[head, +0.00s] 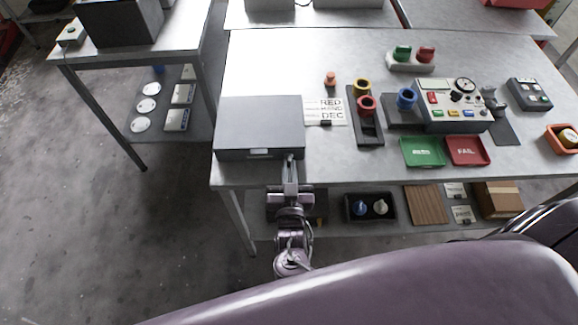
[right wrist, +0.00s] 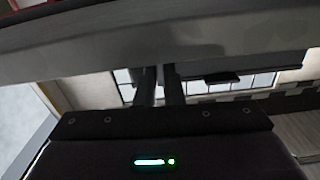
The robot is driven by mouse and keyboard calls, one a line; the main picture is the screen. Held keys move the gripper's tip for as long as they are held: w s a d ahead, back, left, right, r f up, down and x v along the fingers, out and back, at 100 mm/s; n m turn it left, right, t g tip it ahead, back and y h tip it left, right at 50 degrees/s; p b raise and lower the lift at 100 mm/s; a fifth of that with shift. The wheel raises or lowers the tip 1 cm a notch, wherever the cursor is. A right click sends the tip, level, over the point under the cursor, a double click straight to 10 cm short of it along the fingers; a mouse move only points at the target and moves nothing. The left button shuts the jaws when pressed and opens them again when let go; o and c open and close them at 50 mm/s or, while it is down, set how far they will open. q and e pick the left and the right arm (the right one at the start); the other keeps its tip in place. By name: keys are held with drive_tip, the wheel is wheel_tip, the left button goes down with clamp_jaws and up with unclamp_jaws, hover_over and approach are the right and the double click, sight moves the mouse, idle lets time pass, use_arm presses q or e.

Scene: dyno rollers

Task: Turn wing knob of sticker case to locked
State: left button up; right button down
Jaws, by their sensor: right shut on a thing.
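A grey closed case (head: 262,115), which I take to be the sticker case, sits at the front left of the main table, with a small light label on its front face. My right gripper (head: 290,160) reaches up to the right part of that front face. Its two fingers (right wrist: 159,84) are close together in the right wrist view, with a narrow gap. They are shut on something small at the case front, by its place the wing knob. The knob itself is hidden by the fingers, so its angle cannot be told. My left gripper is not in view.
Right of the case on the table (head: 245,60) are a printed card (head: 325,112), a dark holder with rings (head: 367,125), a control panel (head: 455,108), and green (head: 422,152) and red (head: 468,150) trays. A lower shelf holds a dark bin (head: 370,208).

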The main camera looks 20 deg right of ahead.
drive_tip(key=shift+f+n, duration=0.1)
drive_tip(key=shift+n, duration=0.3)
drive_tip(key=c, duration=1.8)
unclamp_jaws()
drive_tip(key=b+v, duration=0.1)
drive_tip(key=v, duration=0.7)
